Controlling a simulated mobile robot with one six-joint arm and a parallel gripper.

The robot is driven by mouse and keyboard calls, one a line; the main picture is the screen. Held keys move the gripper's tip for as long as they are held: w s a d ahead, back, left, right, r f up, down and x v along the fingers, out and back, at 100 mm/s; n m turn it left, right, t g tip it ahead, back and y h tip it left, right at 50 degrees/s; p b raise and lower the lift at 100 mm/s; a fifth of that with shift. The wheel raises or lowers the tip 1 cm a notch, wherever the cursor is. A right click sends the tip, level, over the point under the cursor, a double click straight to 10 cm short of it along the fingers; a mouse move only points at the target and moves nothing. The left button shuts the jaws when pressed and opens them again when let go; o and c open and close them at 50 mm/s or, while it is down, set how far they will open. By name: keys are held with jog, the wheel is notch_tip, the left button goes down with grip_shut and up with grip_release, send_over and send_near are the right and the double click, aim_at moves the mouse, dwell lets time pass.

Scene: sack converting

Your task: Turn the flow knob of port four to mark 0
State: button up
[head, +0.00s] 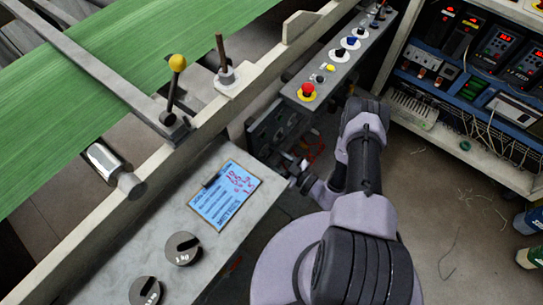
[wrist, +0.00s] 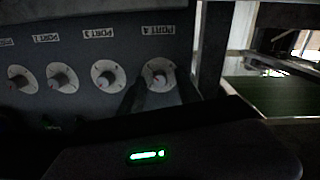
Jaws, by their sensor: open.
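The port four knob (wrist: 158,79) is a small grey knob on a pale round dial, under an upside-down "PORT 4" label in the wrist view. A small reddish mark shows on it; the exact setting is too small and dim to read. My gripper (wrist: 160,98) is open, its dark fingers reaching toward this dial, one on each side of the knob's lower part. I cannot tell whether they touch it. In the head view my gripper (head: 298,176) is low beside the dark port panel (head: 268,134), and the knobs are mostly hidden there.
The port 3 knob (wrist: 106,78) and further knobs sit in a row to the left in the wrist view. A control box (head: 319,90) with a red button overhangs the panel. A bench (head: 210,245) with a clipboard and weights and an electrical cabinet (head: 460,90) flank my arm.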

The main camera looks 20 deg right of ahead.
grip_shut()
jog(key=shift+n, duration=0.3)
